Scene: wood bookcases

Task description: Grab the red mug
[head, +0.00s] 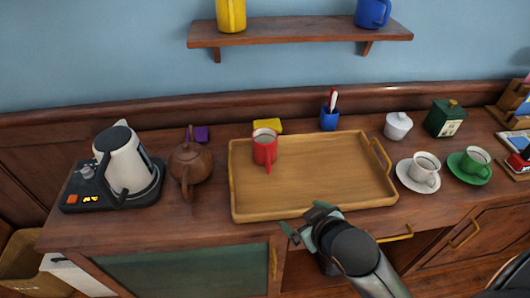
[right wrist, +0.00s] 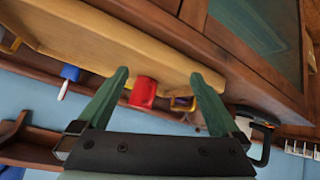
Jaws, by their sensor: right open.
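The red mug (head: 265,147) stands upright in the back left part of the wooden tray (head: 330,205), its handle toward the front. My right gripper (head: 302,222) is at the tray's front edge, in front of the mug and a little to its right, apart from it. In the right wrist view, its green fingers (right wrist: 155,88) are spread wide, and the red mug (right wrist: 144,92) shows between them, farther off. Nothing is between the fingers' tips. My left gripper is not in view.
Left of the tray stand a brown teapot (head: 190,165) and a kettle (head: 128,160) on its base. A yellow sponge (head: 267,126) and blue pen cup (head: 329,118) are behind the tray. White (head: 424,170) and green (head: 474,163) cups are at right. The tray's middle is clear.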

